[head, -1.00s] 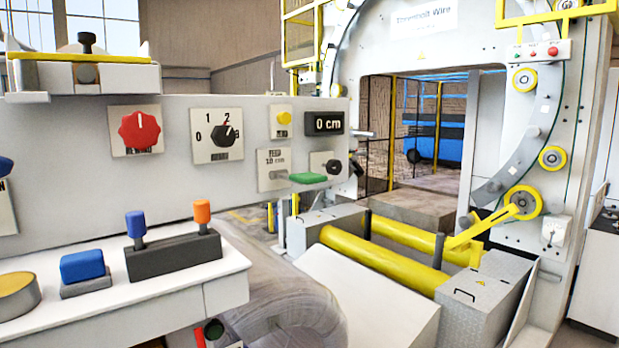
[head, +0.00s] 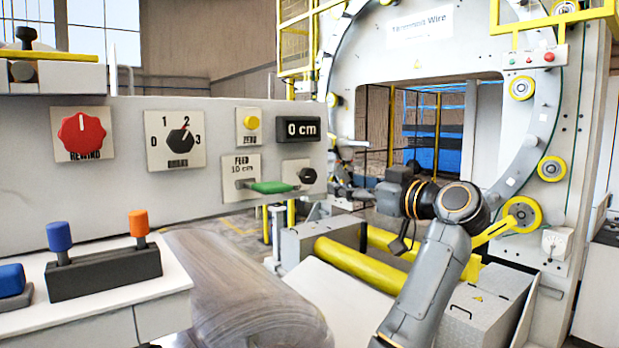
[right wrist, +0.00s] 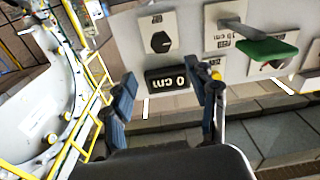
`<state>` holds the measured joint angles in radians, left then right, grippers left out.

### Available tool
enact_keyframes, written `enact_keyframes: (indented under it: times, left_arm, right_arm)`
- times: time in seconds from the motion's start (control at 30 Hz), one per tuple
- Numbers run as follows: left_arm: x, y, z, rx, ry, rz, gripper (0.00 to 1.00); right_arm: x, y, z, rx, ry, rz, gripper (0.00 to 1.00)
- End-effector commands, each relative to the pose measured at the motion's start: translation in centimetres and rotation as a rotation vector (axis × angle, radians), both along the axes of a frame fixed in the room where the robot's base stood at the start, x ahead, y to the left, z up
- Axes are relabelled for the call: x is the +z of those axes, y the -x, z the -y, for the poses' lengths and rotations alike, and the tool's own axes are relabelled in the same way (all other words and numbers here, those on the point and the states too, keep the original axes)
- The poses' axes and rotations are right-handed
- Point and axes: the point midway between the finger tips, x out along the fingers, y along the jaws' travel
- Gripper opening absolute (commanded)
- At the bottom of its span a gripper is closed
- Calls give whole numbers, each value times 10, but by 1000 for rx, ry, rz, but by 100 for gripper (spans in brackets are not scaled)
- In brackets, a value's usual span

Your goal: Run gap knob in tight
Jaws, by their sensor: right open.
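A small black knob (head: 307,175) sits on a pale plate at the right end of the grey control panel, below the 0 cm display (head: 297,128). I take it for the gap knob; its label is too small to read. It also shows in the right wrist view as a black hexagonal knob (right wrist: 160,42), above the inverted display (right wrist: 170,80). My right gripper (head: 352,188) is just right of the panel end, partly lost against the machine. In the wrist view my right gripper (right wrist: 165,88) is open, its fingers apart and off the knob. My left gripper is out of view.
The green-handled feed lever (head: 270,187) is close left of the knob. The yellow zero button (head: 251,123), brake selector (head: 180,141) and red rewind knob (head: 82,133) share the panel. The ring machine (head: 440,50) and yellow rollers (head: 360,263) stand beyond.

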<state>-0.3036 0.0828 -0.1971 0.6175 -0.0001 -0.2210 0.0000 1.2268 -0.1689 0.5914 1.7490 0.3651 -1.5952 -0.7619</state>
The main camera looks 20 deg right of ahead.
Motion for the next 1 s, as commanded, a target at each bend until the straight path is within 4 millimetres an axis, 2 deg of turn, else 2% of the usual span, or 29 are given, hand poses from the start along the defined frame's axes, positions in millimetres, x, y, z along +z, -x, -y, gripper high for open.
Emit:
enact_keyframes:
  times: [0.4, 0.6, 0.8, 1.0]
  left_arm:
    - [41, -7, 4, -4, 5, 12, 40]
    - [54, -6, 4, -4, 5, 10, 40]
    - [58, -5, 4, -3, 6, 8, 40]
    - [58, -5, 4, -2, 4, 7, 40]
  right_arm:
    - [4, -78, -33, 4, -2, -7, 58]
    - [2, -107, -43, 3, -1, -5, 58]
    - [0, -120, -49, 1, -1, -4, 58]
    - [-1, -122, -49, 0, 0, -3, 58]
